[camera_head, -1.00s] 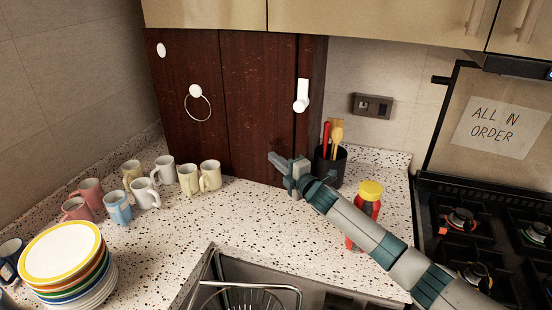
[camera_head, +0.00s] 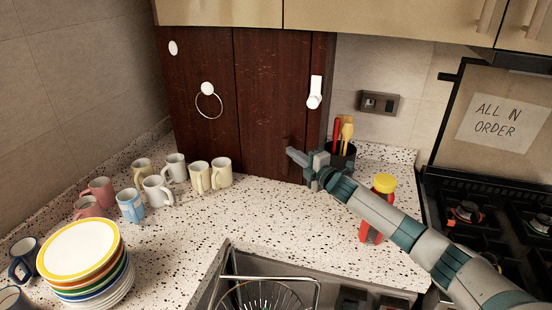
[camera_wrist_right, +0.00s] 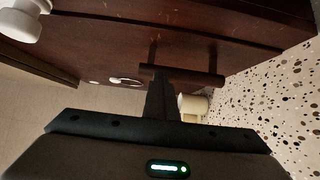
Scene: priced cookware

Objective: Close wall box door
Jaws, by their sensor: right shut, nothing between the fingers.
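The wall box (camera_head: 270,100) is a tall dark-wood cabinet in the back corner of the counter, under the upper cupboards. Its right front panel (camera_head: 272,95) looks about flush with the left panel (camera_head: 200,140), with a thin seam between; I cannot tell whether it is fully closed. My right gripper (camera_head: 296,157) is shut and empty, its tips low at the right panel. In the wrist view the fingers (camera_wrist_right: 162,90) reach a dark bar with two posts, apparently a handle (camera_wrist_right: 205,76); contact is unclear. My left gripper is not in view.
Several mugs (camera_head: 158,188) stand left on the speckled counter (camera_head: 270,215). Stacked plates (camera_head: 78,250) are at front left. A utensil holder (camera_head: 341,160) and red bottle (camera_head: 376,205) stand near my right arm. A stove (camera_head: 480,220) is right, a sink (camera_head: 300,268) in front.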

